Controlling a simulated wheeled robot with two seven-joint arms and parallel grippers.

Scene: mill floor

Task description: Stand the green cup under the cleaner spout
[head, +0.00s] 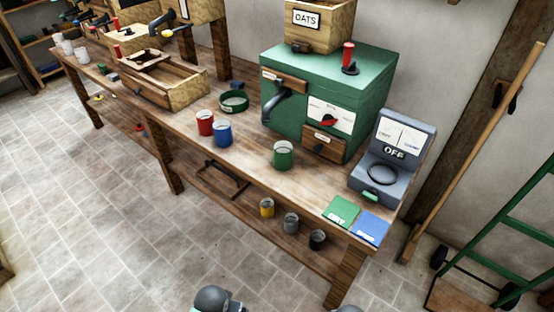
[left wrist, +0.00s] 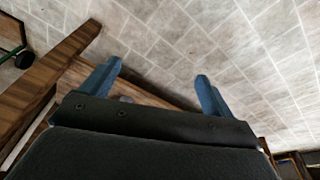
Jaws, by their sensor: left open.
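The green cup (head: 283,156) stands upright on the wooden bench, in front of the green mill box (head: 340,75) and apart from the other cups. I cannot tell for sure which part is the cleaner spout. A wooden machine (head: 197,12) stands farther back on the bench at upper left, with a small yellow-tipped part (head: 167,33) beside it. My left gripper (left wrist: 159,72) shows in the left wrist view, open and empty with its two blue fingers apart, above the tiled floor. My right gripper is not in view.
A red cup (head: 205,122) and a blue cup (head: 222,134) stand left of the green cup. A grey scale (head: 394,160) and green (head: 341,211) and blue (head: 370,229) mats are at the right end. Several cups sit on the lower shelf. A wooden tray (head: 185,95) lies farther back.

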